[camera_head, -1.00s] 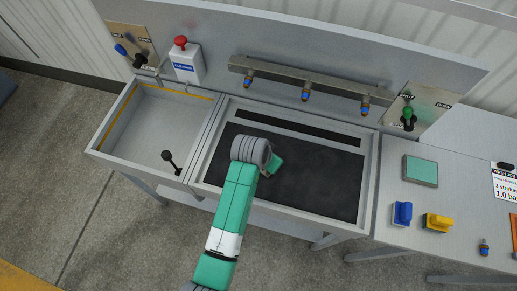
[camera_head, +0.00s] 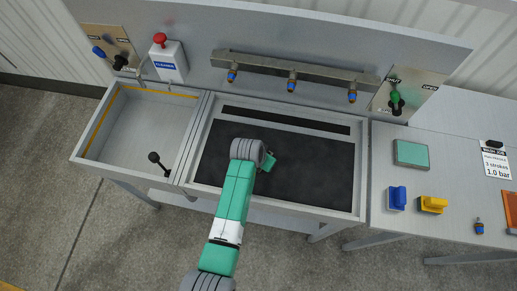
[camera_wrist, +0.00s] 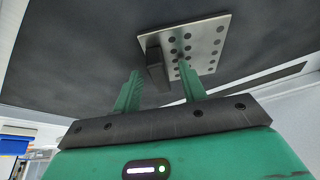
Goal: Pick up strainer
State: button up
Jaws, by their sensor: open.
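The strainer (camera_wrist: 205,38) is a square metal plate with several round holes and a dark block-like handle (camera_wrist: 157,66). In the wrist view it lies ahead on the dark surface. My gripper (camera_wrist: 159,72) is open and empty; its two green fingers point at the plate, with the handle lined up between them in the picture. I cannot tell how far apart in depth they are. In the head view my gripper (camera_head: 267,161) is over the black area of the right basin (camera_head: 330,178). My arm seems to hide the strainer there.
The left basin (camera_head: 125,130) holds a small black-knobbed lever (camera_head: 155,159). A nozzle bar (camera_head: 295,72) and a cleaner dispenser (camera_head: 168,62) are on the back wall. A right-hand table holds a green block (camera_head: 411,153), blue (camera_head: 397,198) and yellow (camera_head: 432,205) pieces.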

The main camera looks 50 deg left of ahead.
jog(key=shift+c, duration=0.4)
grip_shut()
jog(key=shift+r, duration=0.1)
jog(key=shift+r, duration=0.2)
notch_tip(320, 180, up, 3)
jog(key=shift+r+p, duration=0.15)
jog(key=shift+p, duration=0.2)
jog(key=s+d+r+p, duration=0.1)
jog(key=s+d, duration=0.7)
jog(key=s, duration=0.5)
jog(key=shift+s+d+r, duration=0.15)
jog(key=shift+s, duration=0.15)
